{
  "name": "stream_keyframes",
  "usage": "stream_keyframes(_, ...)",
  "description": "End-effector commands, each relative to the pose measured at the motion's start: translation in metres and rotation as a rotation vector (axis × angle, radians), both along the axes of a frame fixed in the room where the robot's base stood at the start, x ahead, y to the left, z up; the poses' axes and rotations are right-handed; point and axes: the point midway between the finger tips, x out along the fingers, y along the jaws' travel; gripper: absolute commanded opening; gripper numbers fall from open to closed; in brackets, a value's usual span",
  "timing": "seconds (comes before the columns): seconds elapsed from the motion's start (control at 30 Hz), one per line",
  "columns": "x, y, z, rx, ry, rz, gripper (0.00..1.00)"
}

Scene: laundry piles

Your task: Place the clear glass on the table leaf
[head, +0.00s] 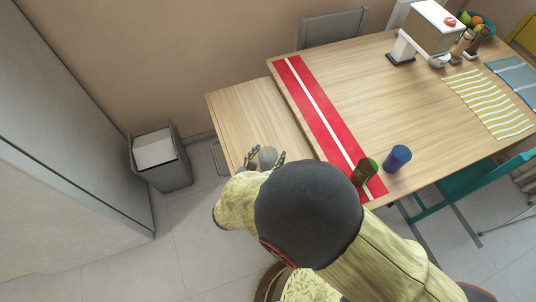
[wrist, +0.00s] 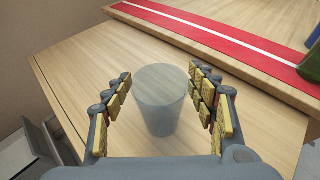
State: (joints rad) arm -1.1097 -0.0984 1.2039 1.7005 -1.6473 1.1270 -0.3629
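The clear glass (wrist: 160,105), a greyish see-through tumbler, stands upright on the table leaf (wrist: 75,60) in the wrist view. In the head view the glass (head: 267,155) is at the near end of the leaf (head: 245,105), a light wood panel at the table's left end. My gripper (wrist: 160,75) is open, with its yellow-padded fingers on either side of the glass. Narrow gaps show between the pads and the glass. My arm hides part of the leaf's near edge in the head view.
The main table (head: 400,110) has a red runner (head: 318,105) beside the leaf. A green glass (head: 364,172) and a blue glass (head: 397,158) stand near its front edge. A grey bin (head: 160,160) stands left. The leaf's far part is clear.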

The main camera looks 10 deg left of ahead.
Motion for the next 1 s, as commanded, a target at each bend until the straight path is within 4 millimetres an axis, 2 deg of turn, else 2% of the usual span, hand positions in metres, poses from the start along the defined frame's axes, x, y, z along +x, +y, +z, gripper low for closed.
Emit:
stream_keyframes(0.13, 0.0, 0.0, 0.0, 0.0, 0.0, 0.0, 0.68)
stream_keyframes(0.53, -0.002, 0.001, 0.005, 0.001, 0.0, 0.002, 0.68)
stream_keyframes(0.67, -0.018, 0.005, 0.013, -0.002, 0.0, 0.004, 0.68)
stream_keyframes(1.0, -0.077, 0.02, 0.038, 0.0, 0.0, 0.005, 0.68)
